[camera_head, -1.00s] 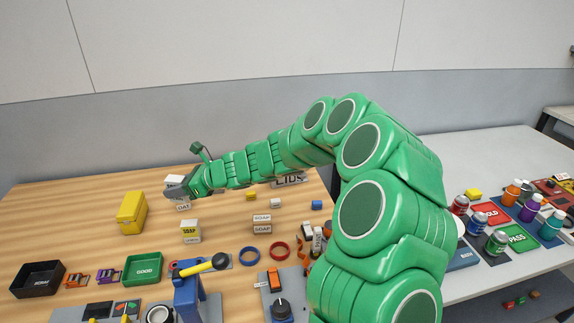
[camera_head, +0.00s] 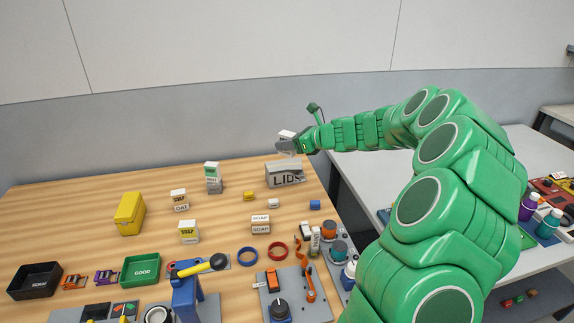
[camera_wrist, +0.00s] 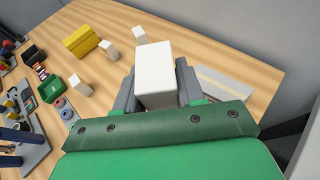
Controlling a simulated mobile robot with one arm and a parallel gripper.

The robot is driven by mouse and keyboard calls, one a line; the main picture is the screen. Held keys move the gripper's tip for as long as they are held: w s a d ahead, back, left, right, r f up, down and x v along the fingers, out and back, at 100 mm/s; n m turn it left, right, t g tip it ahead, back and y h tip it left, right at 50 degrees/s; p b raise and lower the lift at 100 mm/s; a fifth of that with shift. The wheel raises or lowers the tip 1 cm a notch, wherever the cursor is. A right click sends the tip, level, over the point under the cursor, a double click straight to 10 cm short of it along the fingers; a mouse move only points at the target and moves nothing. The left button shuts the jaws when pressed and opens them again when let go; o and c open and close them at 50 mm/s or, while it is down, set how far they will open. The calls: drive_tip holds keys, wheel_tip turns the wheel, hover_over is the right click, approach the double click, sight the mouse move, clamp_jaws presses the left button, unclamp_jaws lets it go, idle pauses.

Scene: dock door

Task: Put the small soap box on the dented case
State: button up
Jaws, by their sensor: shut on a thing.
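My gripper (camera_head: 290,146) is shut on a plain white box (camera_head: 286,134), held in the air above the grey case marked LIDS (camera_head: 283,180). No label can be read on the held box, so I cannot tell from print whether it is the small soap box. In the wrist view the white box (camera_wrist: 155,70) sits between both fingers (camera_wrist: 155,88), and part of the grey case (camera_wrist: 228,88) shows to its right. The held box and the case look apart. The dent is not clear at this size.
A yellow case (camera_head: 130,213), green GOOD tray (camera_head: 142,268) and black tray (camera_head: 36,280) are farther left.

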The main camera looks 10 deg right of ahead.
drive_tip(key=shift+w+d, duration=0.1)
drive_tip(key=shift+d, duration=0.85)
hover_over(287, 164)
drive_tip(key=shift+f, duration=4.6)
drive_tip(key=shift+w+f, duration=0.2)
drive_tip(key=shift+f, duration=1.6)
drive_tip(key=o, duration=1.1)
drive_tip(key=shift+f, duration=0.1)
